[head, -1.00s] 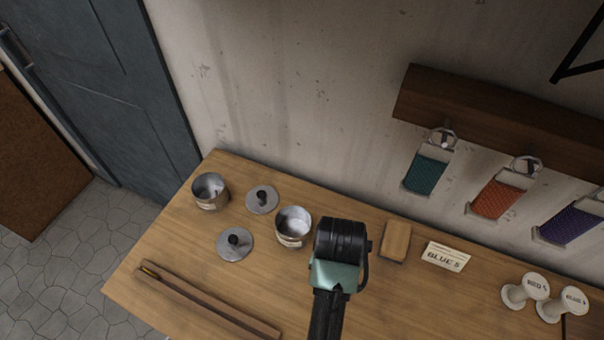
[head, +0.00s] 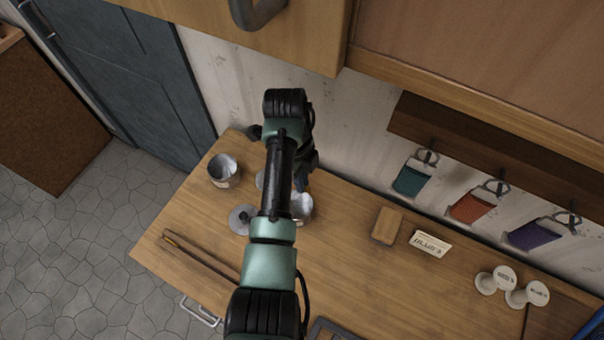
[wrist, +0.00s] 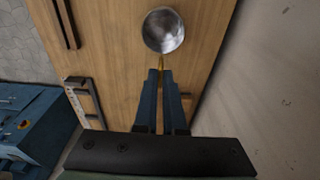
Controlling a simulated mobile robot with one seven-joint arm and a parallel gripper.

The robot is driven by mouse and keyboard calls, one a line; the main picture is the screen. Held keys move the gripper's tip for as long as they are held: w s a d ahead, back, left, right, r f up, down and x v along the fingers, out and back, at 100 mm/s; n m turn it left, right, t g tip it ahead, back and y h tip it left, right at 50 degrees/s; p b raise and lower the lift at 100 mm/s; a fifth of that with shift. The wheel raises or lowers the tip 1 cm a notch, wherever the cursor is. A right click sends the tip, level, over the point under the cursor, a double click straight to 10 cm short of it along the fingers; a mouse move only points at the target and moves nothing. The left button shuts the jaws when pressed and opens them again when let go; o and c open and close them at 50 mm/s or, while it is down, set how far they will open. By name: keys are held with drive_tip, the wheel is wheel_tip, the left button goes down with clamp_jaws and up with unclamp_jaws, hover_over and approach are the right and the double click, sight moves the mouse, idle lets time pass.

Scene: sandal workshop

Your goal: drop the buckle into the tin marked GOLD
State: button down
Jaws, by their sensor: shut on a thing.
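My gripper (wrist: 162,74) is shut on a small gold-coloured piece, the buckle (wrist: 161,80), held at the fingertips. An open, empty-looking metal tin (wrist: 163,30) lies just beyond the fingertips in the wrist view. In the head view, one open tin (head: 224,172) stands at the left end of the bench and another (head: 302,208) stands right of my arm, partly hidden by it. My blue fingers show only in part behind the arm. The tins' label lettering cannot be read, so I cannot tell which says GOLD.
A lid with a dark knob (head: 241,219) lies on the bench (head: 340,260); a second lid is mostly hidden by my arm. A wooden block (head: 387,226), a BLUE sign (head: 430,243) and two white spools (head: 495,280) stand to the right. A wooden cupboard (head: 450,50) overhangs above.

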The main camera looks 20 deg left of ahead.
wheel_tip(320, 180, down, 6)
drive_tip(key=b, duration=0.5)
drive_tip(key=shift+b, duration=0.35)
drive_tip(key=c, duration=0.9)
unclamp_jaws()
drive_tip(key=r+p, duration=0.1)
drive_tip(key=r, duration=0.3)
drive_tip(key=a+r+p, duration=0.1)
drive_tip(key=r+p, duration=0.1)
drive_tip(key=r, duration=0.2)
drive_tip(key=r+p, duration=0.1)
drive_tip(key=r, duration=0.4)
drive_tip(key=shift+w+a, duration=0.15)
drive_tip(key=shift+a, duration=0.1)
